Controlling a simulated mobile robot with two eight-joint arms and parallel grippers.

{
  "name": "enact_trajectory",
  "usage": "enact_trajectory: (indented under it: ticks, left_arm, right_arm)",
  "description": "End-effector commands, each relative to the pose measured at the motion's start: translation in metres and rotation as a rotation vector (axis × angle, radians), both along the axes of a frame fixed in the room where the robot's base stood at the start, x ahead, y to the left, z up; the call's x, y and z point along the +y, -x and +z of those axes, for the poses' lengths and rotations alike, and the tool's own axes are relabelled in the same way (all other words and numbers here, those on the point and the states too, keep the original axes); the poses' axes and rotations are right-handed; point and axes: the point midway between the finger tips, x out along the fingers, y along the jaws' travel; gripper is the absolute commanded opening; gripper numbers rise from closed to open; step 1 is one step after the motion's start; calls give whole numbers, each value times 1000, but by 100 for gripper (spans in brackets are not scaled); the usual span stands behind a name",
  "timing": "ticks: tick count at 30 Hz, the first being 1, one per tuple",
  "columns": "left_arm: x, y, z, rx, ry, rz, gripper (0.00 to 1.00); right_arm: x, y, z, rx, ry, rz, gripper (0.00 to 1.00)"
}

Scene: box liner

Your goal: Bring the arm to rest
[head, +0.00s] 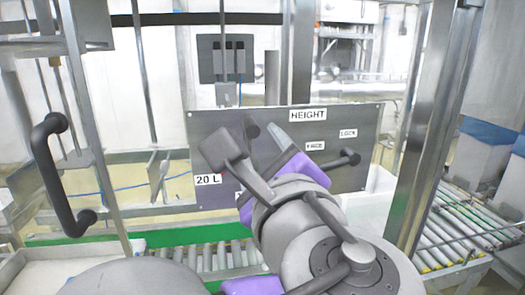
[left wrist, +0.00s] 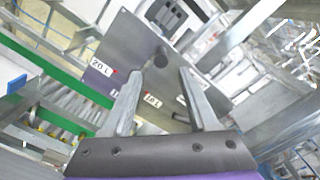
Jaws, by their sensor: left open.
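My left gripper (head: 268,140) is in front of a grey control panel (head: 350,122) in the head view. Its fingers are partly hidden there by my own wrist. In the left wrist view the gripper (left wrist: 160,76) has its two fingers spread apart, with nothing held between them. A dark knob (left wrist: 160,60) on the panel shows between and beyond the fingertips; I cannot tell the exact distance. The panel carries labels reading HEIGHT, LOCK and 20 L. A second dark lever (head: 346,158) sticks out at its right. My right gripper is not in view.
A dark handle (head: 56,170) on a metal frame stands at the left. A thick metal post (head: 428,125) rises right of the panel. Roller conveyors run below the panel (head: 205,258) and at the right (head: 460,232). Open space lies in front of the panel's left side.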

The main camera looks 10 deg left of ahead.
Motion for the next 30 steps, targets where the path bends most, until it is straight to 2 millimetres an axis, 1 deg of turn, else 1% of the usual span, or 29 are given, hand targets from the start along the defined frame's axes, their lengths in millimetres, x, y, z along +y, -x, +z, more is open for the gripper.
enact_trajectory:
  ticks: [10, 12, 14, 17, 18, 20, 21, 22, 23, 24, 26, 27, 29, 30]
  left_arm:
    - [0, 1, 0, 1, 1, 1, 59]
    - [3, 0, -7, 13, 16, 10, 59]
    - [9, -3, -22, 39, 48, 29, 59]
    - [27, -11, -68, 115, 159, 89, 59]
    - [37, -14, -93, 153, 225, 124, 59]
    - [53, -16, -136, 210, 343, 186, 59]
    - [63, -15, -166, 246, 430, 232, 59]
    - [71, -14, -188, 269, 499, 268, 59]
    - [78, -12, -210, 291, 570, 305, 59]
    - [87, -8, -239, 315, 668, 357, 59]
    - [100, -1, -284, 342, 828, 441, 59]
    - [107, 6, -313, 352, 944, 501, 59]
    - [117, 17, -357, 355, 1132, 597, 59]
    - [121, 25, -385, 348, 1261, 661, 59]
  right_arm:
    - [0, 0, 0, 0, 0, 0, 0]
    - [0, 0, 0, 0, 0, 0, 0]
    - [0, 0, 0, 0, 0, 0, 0]
    - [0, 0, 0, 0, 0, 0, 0]
    - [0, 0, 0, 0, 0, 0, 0]
    - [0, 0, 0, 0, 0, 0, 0]
    - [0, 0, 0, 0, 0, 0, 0]
    - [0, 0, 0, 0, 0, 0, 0]
    - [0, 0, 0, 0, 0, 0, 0]
    - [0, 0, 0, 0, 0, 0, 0]
    - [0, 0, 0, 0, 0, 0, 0]
    - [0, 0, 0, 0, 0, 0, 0]
    - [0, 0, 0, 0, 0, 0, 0]
    - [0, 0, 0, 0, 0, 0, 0]
